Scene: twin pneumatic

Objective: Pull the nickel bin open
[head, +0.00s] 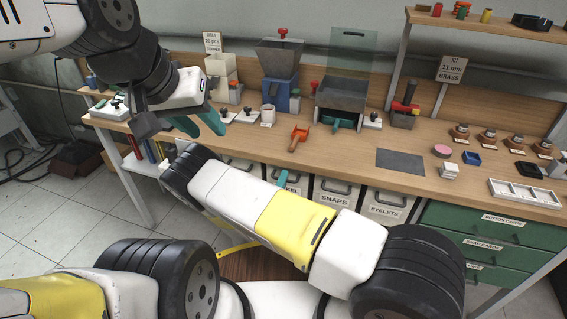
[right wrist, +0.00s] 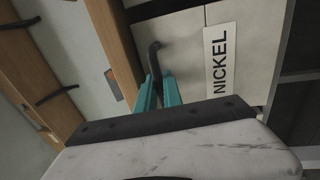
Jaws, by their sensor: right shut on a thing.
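The nickel bin (head: 299,180) is a white-fronted bin under the workbench, left of the snaps bin; my right arm hides most of it in the head view. In the right wrist view its front (right wrist: 189,52) shows a NICKEL label and a dark bar handle (right wrist: 154,57). My right gripper (right wrist: 159,92) has its teal fingers shut on that handle. In the head view only a teal bit of the right gripper (head: 282,179) shows above my arm. My left gripper (head: 203,123) is open and empty, above the left part of the bench. How far the bin stands out is unclear.
The snaps bin (head: 336,189) and eyelets bin (head: 385,201) stand to the right, then green drawers (head: 490,243). The wooden bench top (head: 340,158) above carries an orange scoop (head: 298,138), a dark mat (head: 400,161) and dispensers. Tiled floor is free at the left.

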